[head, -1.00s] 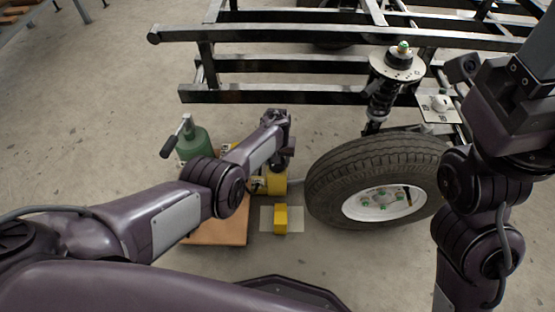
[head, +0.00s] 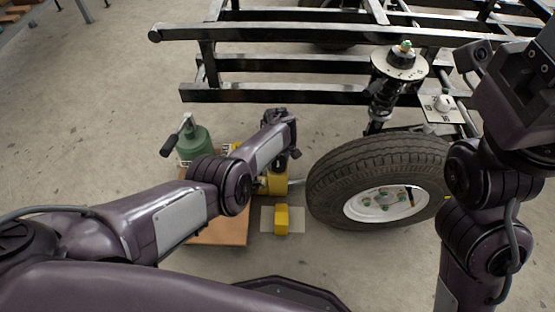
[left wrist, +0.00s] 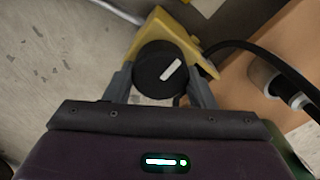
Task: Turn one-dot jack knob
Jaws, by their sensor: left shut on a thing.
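A round black knob (left wrist: 158,72) with a white bar mark sits on a yellow jack body (left wrist: 170,28) in the left wrist view. The fingers of my left gripper (left wrist: 160,84) are shut on the knob, one on each side. The white bar slants up to the right. In the head view the yellow jack (head: 273,185) is partly covered by my left gripper (head: 278,155), and the knob is hidden there. No dot marking can be made out. My right gripper (head: 520,90) is at the upper right, away from the jack; its fingers are not clear.
A tyre (head: 335,185) lies close right of the jack. A yellow block (head: 281,219) stands on a pale sheet in front. A black frame (head: 290,97) and a spring strut (head: 382,100) stand behind.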

